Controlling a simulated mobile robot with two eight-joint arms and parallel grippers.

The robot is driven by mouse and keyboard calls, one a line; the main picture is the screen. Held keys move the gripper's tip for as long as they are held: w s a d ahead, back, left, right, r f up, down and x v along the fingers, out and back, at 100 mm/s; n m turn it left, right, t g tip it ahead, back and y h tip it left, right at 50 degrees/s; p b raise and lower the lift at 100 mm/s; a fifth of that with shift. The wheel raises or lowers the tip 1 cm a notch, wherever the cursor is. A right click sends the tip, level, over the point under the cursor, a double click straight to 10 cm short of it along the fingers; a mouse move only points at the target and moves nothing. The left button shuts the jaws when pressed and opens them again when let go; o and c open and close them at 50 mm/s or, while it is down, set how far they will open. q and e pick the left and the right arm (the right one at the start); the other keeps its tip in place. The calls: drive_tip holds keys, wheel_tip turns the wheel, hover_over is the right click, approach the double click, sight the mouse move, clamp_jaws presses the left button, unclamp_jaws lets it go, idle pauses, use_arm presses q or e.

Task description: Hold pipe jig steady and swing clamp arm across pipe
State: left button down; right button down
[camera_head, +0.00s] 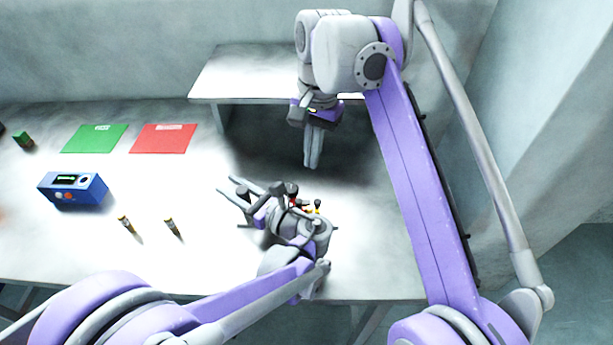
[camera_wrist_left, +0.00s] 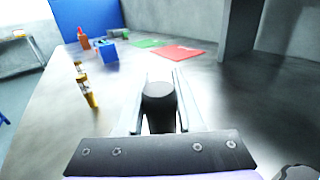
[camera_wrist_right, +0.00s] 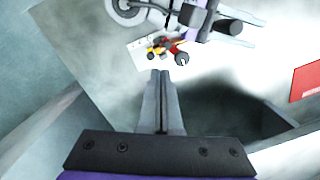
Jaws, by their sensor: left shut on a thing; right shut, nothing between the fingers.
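The pipe jig (camera_head: 306,207) is mostly hidden behind my left gripper in the head view. Its red and yellow parts and black knobs show there, and in the right wrist view (camera_wrist_right: 168,47) beside a pale plate. I cannot pick out the pipe or clamp arm for certain. My left gripper (camera_head: 229,186) is low over the table at the jig. In the left wrist view its fingers are shut on a dark round post (camera_wrist_left: 160,98). My right gripper (camera_head: 312,163) is shut and empty, pointing down behind the jig; its closed fingers (camera_wrist_right: 160,77) show in the right wrist view, apart from the jig.
A raised grey shelf (camera_head: 245,75) stands behind the right gripper. A blue box (camera_head: 73,190), green mat (camera_head: 94,139), red mat (camera_head: 163,139) and two small yellow-black cylinders (camera_head: 127,226) (camera_head: 173,228) lie to the left. The table between them and the jig is clear.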

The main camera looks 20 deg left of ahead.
sight(301, 203)
drive_tip(key=w+d+f+m+g+y, duration=0.1)
drive_tip(key=w+d+m+y, duration=0.1)
drive_tip(key=w+d+m, duration=0.4)
drive_tip(key=shift+m, duration=0.7)
drive_tip(key=x, duration=0.3)
drive_tip(key=s+x, duration=0.1)
drive_tip(key=x, duration=0.3)
drive_tip(key=s+x, duration=0.1)
drive_tip(key=x, duration=0.2)
drive_tip(key=shift+a, duration=0.3)
drive_tip(key=shift+s+a+f, duration=0.1)
drive_tip(key=shift+s+a, duration=0.9)
drive_tip(key=shift+a, duration=0.25)
drive_tip(key=shift+s+a, duration=0.25)
drive_tip(key=shift+a, duration=0.05)
drive_tip(key=s+m, duration=0.1)
drive_tip(key=m, duration=0.1)
drive_tip(key=a+m, duration=0.1)
drive_tip(key=m, duration=0.1)
drive_tip(key=shift+s+t, duration=0.35)
drive_tip(key=shift+t, duration=0.05)
drive_tip(key=shift+s+a, duration=0.15)
drive_tip(key=shift+s, duration=0.1)
